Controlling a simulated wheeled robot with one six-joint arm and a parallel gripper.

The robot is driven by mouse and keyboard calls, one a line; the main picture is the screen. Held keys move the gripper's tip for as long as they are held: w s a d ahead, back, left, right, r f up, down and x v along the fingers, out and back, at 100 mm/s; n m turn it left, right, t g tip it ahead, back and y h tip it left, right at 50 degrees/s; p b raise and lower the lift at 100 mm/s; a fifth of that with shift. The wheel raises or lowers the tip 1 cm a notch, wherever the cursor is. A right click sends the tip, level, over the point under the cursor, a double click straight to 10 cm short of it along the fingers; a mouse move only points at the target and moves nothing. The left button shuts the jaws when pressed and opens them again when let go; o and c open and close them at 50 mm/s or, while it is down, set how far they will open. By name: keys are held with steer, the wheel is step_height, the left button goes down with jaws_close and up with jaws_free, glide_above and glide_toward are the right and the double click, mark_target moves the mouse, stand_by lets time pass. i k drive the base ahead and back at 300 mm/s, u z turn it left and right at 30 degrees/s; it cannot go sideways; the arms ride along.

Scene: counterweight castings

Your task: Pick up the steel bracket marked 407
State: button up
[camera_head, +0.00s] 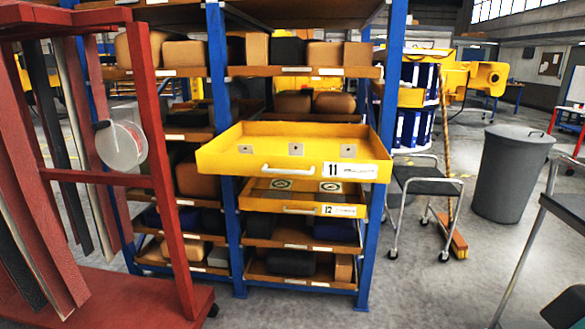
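A yellow drawer labelled 11 (228,168) is pulled out from the shelving rack. On its floor lie three small grey metal plates: a left plate (247,149), a middle plate (296,149) and a right plate (348,151). They sit apart in a row. Any markings on them are too small to read, so I cannot tell whether one is the bracket marked 407. My gripper is not in view.
A yellow drawer labelled 12 (262,206) is just below, with two oval-marked pieces visible inside. A red frame rack (165,170) stands at the left. A grey step stool (425,187), a broom (450,150) and a grey bin (508,175) are right. Floor in front is clear.

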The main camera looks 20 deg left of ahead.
mark_target(295, 149)
steer(key=u, duration=0.6)
steer(key=i, duration=0.55)
steer(key=u, duration=0.85)
steer(key=i, duration=0.75)
steer(key=z, duration=0.85)
steer(key=i, duration=1.05)
steer(key=z, duration=0.3)
